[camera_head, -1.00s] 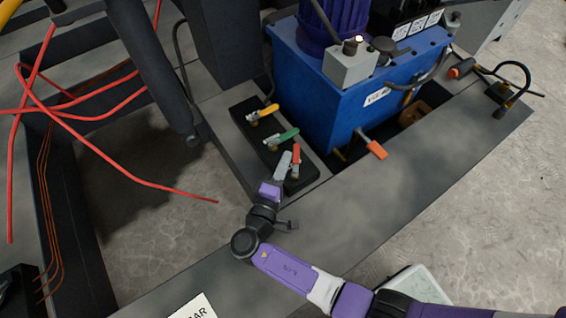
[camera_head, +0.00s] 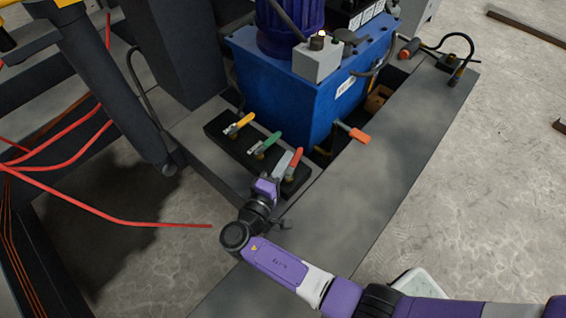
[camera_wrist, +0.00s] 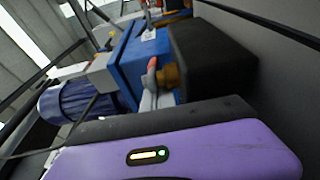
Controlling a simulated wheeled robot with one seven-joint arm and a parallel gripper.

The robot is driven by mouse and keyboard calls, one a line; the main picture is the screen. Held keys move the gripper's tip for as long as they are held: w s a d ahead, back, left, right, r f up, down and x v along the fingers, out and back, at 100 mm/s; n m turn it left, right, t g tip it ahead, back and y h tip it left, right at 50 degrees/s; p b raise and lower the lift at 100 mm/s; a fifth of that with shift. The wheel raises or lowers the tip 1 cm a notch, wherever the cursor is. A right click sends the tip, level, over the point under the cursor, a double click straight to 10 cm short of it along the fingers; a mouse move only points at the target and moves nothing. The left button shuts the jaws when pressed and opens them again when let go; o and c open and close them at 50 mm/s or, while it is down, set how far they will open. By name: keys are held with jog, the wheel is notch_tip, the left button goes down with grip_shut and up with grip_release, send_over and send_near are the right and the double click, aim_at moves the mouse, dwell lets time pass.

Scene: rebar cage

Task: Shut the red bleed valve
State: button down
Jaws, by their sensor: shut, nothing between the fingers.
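The red valve handle (camera_head: 296,160) is at the right end of the black valve block, beside the blue tank. It points up and away in the head view. My gripper (camera_head: 288,156) is shut and empty, its grey fingers close along the left side of the red handle. I cannot tell whether they touch. In the wrist view, a red handle (camera_wrist: 151,75) shows just beyond my pale fingers (camera_wrist: 153,101), beside a brass-coloured valve body (camera_wrist: 169,76). The fingers hide part of the handle and its pivot.
A yellow handle (camera_head: 241,122) and a green handle (camera_head: 267,143) stand on the same black block (camera_head: 219,134). Red bars (camera_head: 85,205) stick out at left.

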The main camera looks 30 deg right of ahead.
jog(key=shift+g, duration=0.3)
jog(key=shift+d+m+g+h, duration=0.15)
jog(key=shift+m+g+h, duration=0.25)
jog(key=shift+m+g, duration=0.15)
jog(key=shift+s+b, duration=0.1)
jog(key=shift+b, duration=0.2)
dwell(1.4)
